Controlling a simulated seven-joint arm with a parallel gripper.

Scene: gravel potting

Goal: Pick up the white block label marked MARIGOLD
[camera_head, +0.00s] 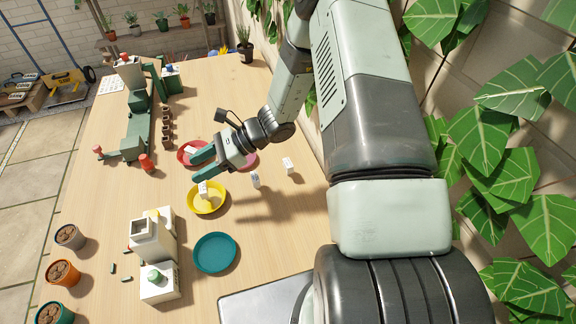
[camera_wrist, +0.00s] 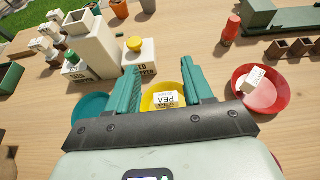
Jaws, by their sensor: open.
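My gripper (camera_head: 197,165) is open and empty above the table, between the red and yellow saucers in the head view. Its two green fingers frame the yellow saucer in the wrist view (camera_wrist: 160,75). A white block (camera_wrist: 166,99) in the yellow saucer reads PEA, upside down; it also shows in the head view (camera_head: 203,189). Another white block (camera_wrist: 254,80) lies tilted in the red saucer; its print is too small to read. Two more white blocks, one (camera_head: 255,181) and another (camera_head: 288,164), stand on bare table to the right. I cannot read MARIGOLD on any block.
The yellow saucer (camera_head: 208,209), red saucer (camera_wrist: 277,103), teal saucer (camera_head: 215,252) and a partly hidden pink saucer (camera_head: 248,160) sit on the table (camera_head: 270,265). A white machine (camera_head: 155,237) stands at the front left, a green one (camera_head: 137,127) behind. Pots line the left edge.

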